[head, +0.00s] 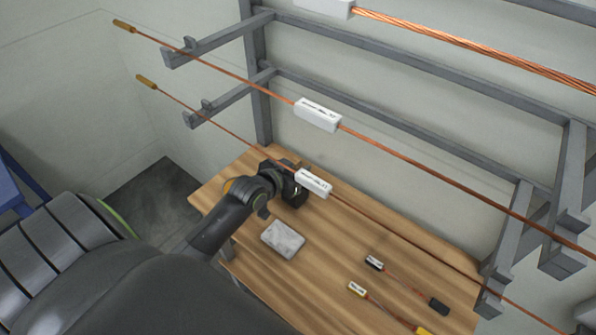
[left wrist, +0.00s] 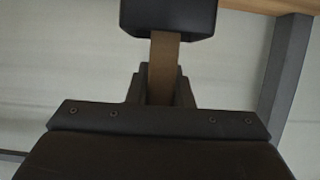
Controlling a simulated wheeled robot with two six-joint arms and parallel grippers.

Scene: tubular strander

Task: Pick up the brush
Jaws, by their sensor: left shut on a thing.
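My left gripper (head: 287,186) is over the back left part of the wooden table, partly behind a white-tagged copper rod. In the left wrist view my left gripper (left wrist: 163,92) is shut on a brown, handle-like piece (left wrist: 164,60) with a dark block (left wrist: 168,17) at its far end. I take this to be the brush. In the head view the brush cannot be told apart from the dark gripper. My right gripper is not in view.
A grey rack (head: 390,58) with copper rods and white tags stands behind and above the wooden table (head: 330,250). A grey-white block (head: 283,239) lies near the arm. Two tagged tools lie at the right, a black-ended one (head: 405,286) and a yellow-ended one (head: 388,309).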

